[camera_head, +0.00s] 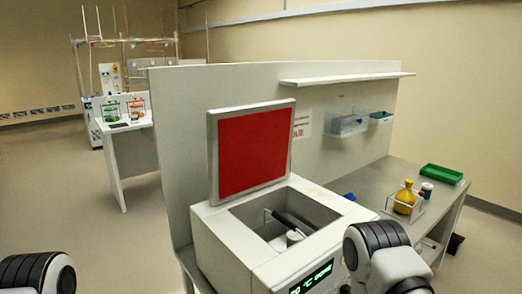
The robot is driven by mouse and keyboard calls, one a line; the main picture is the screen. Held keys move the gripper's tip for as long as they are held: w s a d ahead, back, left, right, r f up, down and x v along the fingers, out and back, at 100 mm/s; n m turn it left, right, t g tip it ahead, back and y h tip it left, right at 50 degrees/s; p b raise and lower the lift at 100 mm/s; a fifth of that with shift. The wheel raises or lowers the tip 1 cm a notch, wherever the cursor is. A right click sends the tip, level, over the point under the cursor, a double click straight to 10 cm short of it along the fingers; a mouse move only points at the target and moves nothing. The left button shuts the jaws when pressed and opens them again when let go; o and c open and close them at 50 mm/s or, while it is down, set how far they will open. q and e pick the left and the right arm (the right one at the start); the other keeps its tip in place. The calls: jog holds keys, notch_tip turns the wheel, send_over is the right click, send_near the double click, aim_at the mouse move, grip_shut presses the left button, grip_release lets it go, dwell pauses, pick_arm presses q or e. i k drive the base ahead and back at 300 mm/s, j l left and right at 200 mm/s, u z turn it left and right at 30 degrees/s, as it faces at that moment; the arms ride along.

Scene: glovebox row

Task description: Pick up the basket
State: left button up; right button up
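A small, clear-sided basket-like holder (415,213) stands on the bench at the right. A yellow flask (405,197) and a dark-capped bottle (426,189) show at it. An open white bath (240,254) with a raised red lid (253,148) stands in the middle. A dark bar (294,222) and a small pale piece (294,238) show inside its well; I cannot tell whether they belong to a basket. Only rounded black-and-white parts of my arms show at the bottom left and bottom right. Neither gripper's fingers can be made out.
A green tray (442,174) lies at the back of the grey bench (372,181). Clear and blue bins (346,125) hang on the partition (177,137) under a shelf (345,79). A far white table (132,160) at the left holds green and orange items. Open floor lies at the left.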

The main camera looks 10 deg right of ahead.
aim_at(275, 231)
jog(key=i+j+z, duration=0.25)
jog(key=j, duration=0.2)
jog(key=i+j+z, duration=0.1)
jog(key=j+z, duration=0.15)
jog(key=j, duration=0.25)
jog(key=i+j+z, duration=0.1)
jog(key=j+z, duration=0.15)
jog(key=j, duration=0.25)
jog(key=j+z, duration=0.25)
jog(key=j, duration=0.3)
jog(key=i+j+z, duration=0.25)
jog(key=j, duration=0.2)
jog(key=i+j+z, duration=0.3)
jog(key=j, duration=0.2)
jog(key=i+j+z, duration=0.1)
jog(key=j+z, duration=0.15)
jog(key=j, duration=0.25)
jog(key=i+j+z, duration=0.1)
jog(key=j+z, duration=0.2)
jog(key=j, duration=0.3)
jog(key=j+z, duration=0.25)
jog(key=j, duration=0.3)
